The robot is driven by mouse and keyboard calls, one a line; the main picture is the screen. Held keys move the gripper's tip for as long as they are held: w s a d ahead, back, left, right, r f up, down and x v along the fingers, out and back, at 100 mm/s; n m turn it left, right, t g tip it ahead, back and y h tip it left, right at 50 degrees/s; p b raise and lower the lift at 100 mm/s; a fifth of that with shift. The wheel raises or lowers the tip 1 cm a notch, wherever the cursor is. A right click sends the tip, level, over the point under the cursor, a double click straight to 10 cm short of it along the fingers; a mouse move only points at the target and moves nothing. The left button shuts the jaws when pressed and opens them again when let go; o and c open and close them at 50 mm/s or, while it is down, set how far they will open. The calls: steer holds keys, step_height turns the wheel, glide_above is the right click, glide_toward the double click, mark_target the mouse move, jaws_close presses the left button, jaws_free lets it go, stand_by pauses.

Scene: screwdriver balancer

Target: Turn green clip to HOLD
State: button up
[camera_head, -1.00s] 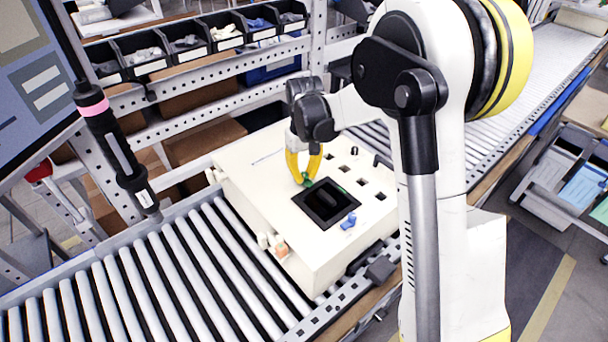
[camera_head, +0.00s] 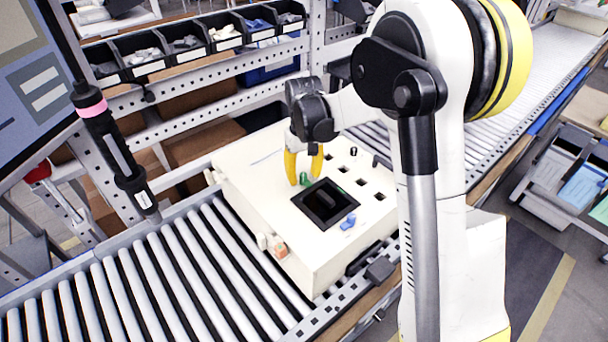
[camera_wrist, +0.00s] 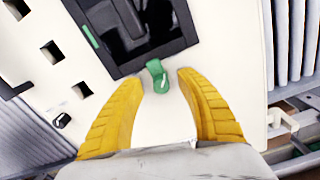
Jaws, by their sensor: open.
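The green clip (camera_wrist: 158,76) sits at the edge of the black recessed window (camera_wrist: 109,41) on the cream box. In the wrist view it lies just ahead of and between the yellow fingertips of my gripper (camera_wrist: 115,80), with space on both sides. In the head view my gripper (camera_head: 304,168) points down at the box top, with its fingers spread and the green clip (camera_head: 305,179) between them. A blue clip (camera_head: 348,221) is on the opposite side of the window. Another green piece (camera_wrist: 90,37) shows at the window's other edge. I cannot read any HOLD mark.
The cream box (camera_head: 250,190) rests on the roller conveyor (camera_head: 150,285). Several square holes and a small black knob (camera_wrist: 62,120) are on its top. A screwdriver (camera_head: 112,150) hangs at the left. Parts bins (camera_head: 190,45) stand behind.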

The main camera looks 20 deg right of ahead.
mark_target(305, 176)
step_height(305, 176, up, 12)
stand_by(0.4)
stand_by(0.3)
steer(key=s+r+m+t+b, duration=0.15)
steer(key=s+r+t, duration=0.25)
steer(key=s, duration=0.9)
steer(key=s+f+t+b, duration=0.2)
steer(key=s+f, duration=0.3)
steer(key=s, duration=0.5)
steer(key=shift+s+f+t, duration=0.3)
steer(key=shift+s+t, duration=0.05)
steer(key=shift+t, duration=0.25)
steer(key=shift+d, duration=0.1)
